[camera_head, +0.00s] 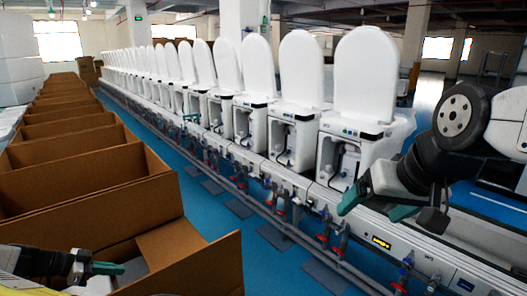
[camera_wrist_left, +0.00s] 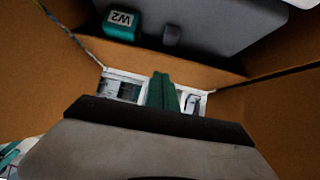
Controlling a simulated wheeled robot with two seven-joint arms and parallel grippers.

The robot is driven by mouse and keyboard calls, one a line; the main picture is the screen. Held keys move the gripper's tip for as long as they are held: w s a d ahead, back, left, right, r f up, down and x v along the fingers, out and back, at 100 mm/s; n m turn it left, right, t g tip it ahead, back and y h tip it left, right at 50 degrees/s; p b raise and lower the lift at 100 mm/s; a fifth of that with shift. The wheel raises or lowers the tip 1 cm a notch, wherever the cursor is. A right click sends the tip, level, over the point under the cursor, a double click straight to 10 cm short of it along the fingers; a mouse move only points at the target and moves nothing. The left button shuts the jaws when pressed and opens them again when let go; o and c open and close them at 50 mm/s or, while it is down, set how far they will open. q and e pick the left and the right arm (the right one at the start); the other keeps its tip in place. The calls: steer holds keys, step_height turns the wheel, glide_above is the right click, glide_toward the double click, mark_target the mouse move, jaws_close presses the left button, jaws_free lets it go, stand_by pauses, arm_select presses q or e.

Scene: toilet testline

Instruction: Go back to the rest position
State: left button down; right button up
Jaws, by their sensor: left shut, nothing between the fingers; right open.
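My right gripper (camera_head: 378,200) is at the right of the head view, in front of the nearest toilet (camera_head: 352,140) on the line. Its teal fingers are spread apart with nothing between them.
A row of white toilets with raised lids (camera_head: 300,70) stands on a long conveyor (camera_head: 312,190) with pipes and valves. Open cardboard boxes (camera_head: 75,150) line the left. Blue floor (camera_head: 185,185) lies between.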

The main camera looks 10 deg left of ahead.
arm_select(q)
steer(key=w+d+r+n+g+y, duration=0.1)
steer(key=w+d+r+g+y, duration=0.2)
steer(key=d+r, duration=0.8)
steer(key=w+d+r+n+g+y, duration=0.1)
steer(key=w+d+r+g+y, duration=0.15)
steer(key=d+r, duration=0.85)
steer(key=s+d+r+n+t, duration=0.2)
steer(key=s+d+r+n, duration=0.1)
steer(key=s+d+r, duration=0.3)
steer(key=s+d+r+n+t, duration=0.2)
steer(key=s+d+r, duration=0.3)
steer(key=d, duration=0.6)
steer(key=shift+s+r+n, duration=0.35)
steer(key=shift+r+n, duration=0.15)
steer(key=shift+r, duration=0.15)
